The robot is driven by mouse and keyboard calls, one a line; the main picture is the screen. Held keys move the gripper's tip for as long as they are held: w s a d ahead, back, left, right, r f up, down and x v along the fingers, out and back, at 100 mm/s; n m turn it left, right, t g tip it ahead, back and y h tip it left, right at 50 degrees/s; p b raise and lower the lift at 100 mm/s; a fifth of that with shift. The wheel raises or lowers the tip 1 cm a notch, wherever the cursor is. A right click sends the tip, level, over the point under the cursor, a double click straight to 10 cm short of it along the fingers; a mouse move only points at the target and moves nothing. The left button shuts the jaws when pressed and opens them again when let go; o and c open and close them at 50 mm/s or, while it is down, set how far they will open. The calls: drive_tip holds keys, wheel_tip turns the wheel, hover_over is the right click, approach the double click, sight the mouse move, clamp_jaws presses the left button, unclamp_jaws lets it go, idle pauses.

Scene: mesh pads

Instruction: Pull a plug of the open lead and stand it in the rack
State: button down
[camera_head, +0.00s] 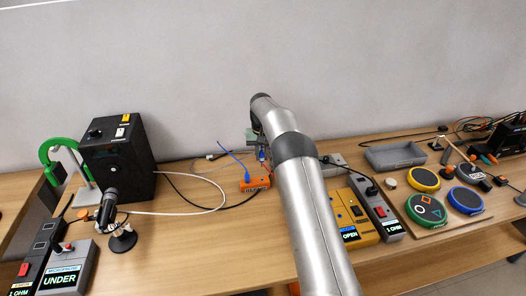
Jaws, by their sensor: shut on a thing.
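My gripper (259,146) points down over the back middle of the table, partly hidden by my arm. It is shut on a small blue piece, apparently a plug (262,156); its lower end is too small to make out. Just below and left is a small orange block (257,183), with another blue piece (247,178) at its top and a thin blue lead (231,155) slanting up left. I cannot tell whether the held piece touches the block. A yellow tester (361,211) right of my arm reads OPEN. Which object is the rack is unclear.
A black speaker box (119,158), green clamp (60,152) and microphone (108,208) stand left, near a tester reading UNDER (66,266). Right are a 1 OHM tester (381,212), grey tray (394,156) and a board of coloured pads (465,201). White and black cables cross left of the block.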

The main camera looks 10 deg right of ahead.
sight(262, 160)
idle(0.3)
drive_tip(key=shift+f+b, duration=1.6)
drive_tip(key=shift+f, duration=1.3)
drive_tip(key=shift+f+b, duration=1.4)
drive_tip(key=shift+f, duration=0.7)
drive_tip(key=c, duration=1.3)
unclamp_jaws()
drive_tip(key=shift+o, duration=0.2)
drive_tip(key=shift+r, duration=0.1)
wheel_tip(262, 160, up, 17)
drive_tip(key=shift+r, duration=0.2)
